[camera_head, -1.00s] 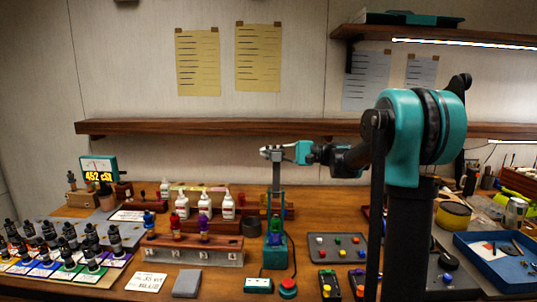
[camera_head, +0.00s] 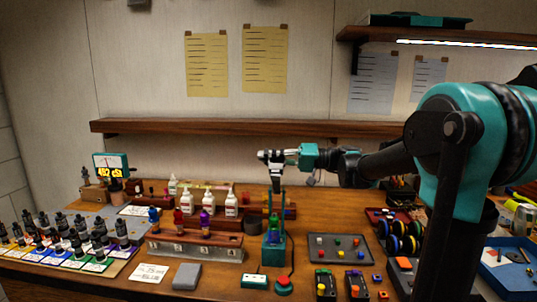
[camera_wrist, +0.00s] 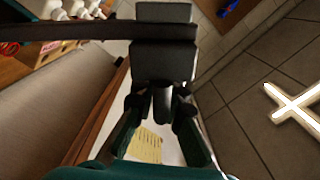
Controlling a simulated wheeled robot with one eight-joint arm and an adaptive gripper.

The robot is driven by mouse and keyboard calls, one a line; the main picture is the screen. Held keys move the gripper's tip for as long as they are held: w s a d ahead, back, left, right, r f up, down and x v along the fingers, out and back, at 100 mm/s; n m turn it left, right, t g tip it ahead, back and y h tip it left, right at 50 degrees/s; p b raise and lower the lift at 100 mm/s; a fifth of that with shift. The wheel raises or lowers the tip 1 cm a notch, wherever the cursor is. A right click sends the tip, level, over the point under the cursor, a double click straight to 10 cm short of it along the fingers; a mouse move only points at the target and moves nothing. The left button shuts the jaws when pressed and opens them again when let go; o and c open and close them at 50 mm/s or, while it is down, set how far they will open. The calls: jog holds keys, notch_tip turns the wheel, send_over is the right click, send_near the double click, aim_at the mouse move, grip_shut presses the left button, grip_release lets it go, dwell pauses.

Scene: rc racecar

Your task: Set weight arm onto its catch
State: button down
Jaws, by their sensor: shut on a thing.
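The teal press-like device (camera_head: 273,252) stands upright on the bench, with a green bottle-like piece in its lower part and a narrow post above. My gripper (camera_head: 272,158) is at the top of that post, level with it or just above. In the wrist view my gripper (camera_wrist: 162,103) is shut on a dark grey block (camera_wrist: 163,50), which I take to be part of the weight arm. A long dark bar (camera_wrist: 90,27) crosses at that block. The catch cannot be made out, nor whether the arm touches it.
A rack with coloured bottles (camera_head: 195,250) stands left of the device. A wooden shelf (camera_head: 230,127) runs along the wall behind. A blue tray (camera_head: 510,265) is at far right.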

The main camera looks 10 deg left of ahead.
jog(key=s+f+n, duration=0.5)
jog(key=s+n, duration=0.1)
jog(key=s, duration=0.2)
jog(key=shift+f+n, duration=0.2)
jog(key=shift+n, duration=0.1)
jog(key=shift+f, duration=0.1)
jog(key=c, duration=1.6)
grip_release()
jog(key=d, duration=1.2)
